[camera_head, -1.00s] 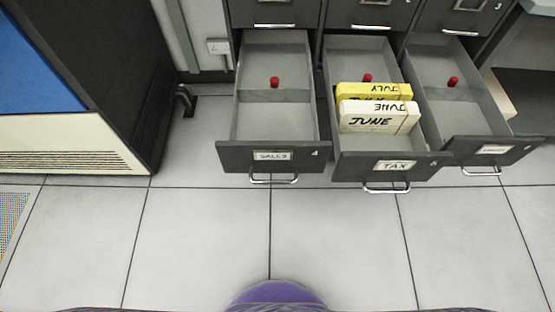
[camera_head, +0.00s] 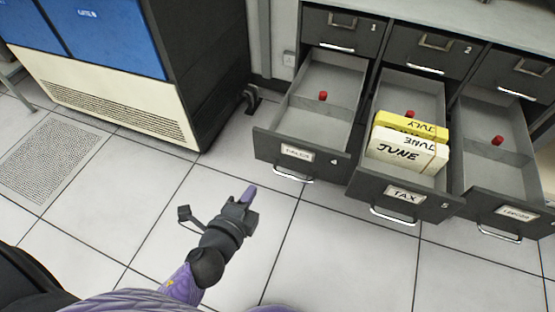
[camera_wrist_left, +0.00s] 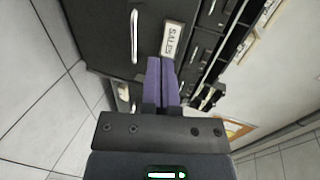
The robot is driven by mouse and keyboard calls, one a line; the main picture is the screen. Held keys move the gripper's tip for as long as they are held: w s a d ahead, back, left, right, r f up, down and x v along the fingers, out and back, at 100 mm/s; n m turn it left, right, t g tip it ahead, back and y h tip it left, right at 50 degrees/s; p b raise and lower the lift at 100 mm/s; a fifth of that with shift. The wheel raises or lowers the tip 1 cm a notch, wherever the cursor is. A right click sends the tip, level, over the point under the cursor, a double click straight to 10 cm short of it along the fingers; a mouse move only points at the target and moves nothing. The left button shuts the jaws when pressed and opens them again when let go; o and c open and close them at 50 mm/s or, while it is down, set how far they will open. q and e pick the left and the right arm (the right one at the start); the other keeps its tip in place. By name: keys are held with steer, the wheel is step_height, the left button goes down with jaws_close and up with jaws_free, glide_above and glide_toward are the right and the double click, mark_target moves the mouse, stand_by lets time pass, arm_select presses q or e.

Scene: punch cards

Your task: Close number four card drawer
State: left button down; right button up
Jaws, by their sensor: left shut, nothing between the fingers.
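The number four card drawer (camera_head: 290,158) is pulled out, with a SALES label, a metal handle and a "4" on its front. Its inside is empty apart from a red knob (camera_head: 323,96) at its divider. My left gripper (camera_head: 249,194) is shut and empty, below and left of the drawer front in the head view, apart from it. In the left wrist view its purple fingers (camera_wrist_left: 162,82) point towards the drawer front, near the SALES label (camera_wrist_left: 172,40) and the handle (camera_wrist_left: 134,36). My right gripper is not in view.
The TAX drawer (camera_head: 395,196), numbered 5, stands open beside it, holding yellow JULY and white JUNE card stacks (camera_head: 405,152). Another open drawer (camera_head: 505,205) is at the right. A blue and cream machine (camera_head: 110,90) stands left. The floor in front is clear.

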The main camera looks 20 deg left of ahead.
arm_select(q)
steer(key=b, duration=0.2)
glide_toward(276, 150)
steer(key=w+f, duration=0.2)
steer(key=x, duration=0.1)
steer(key=r+x, duration=0.1)
steer(key=x, duration=0.1)
steer(key=shift+w+f, duration=0.15)
steer(key=shift+w, duration=0.3)
steer(key=shift+w+b, duration=0.35)
steer(key=shift+w, duration=0.15)
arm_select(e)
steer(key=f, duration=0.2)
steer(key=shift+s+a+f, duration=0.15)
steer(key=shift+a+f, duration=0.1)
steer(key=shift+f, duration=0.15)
arm_select(q)
steer(key=shift+w, duration=0.1)
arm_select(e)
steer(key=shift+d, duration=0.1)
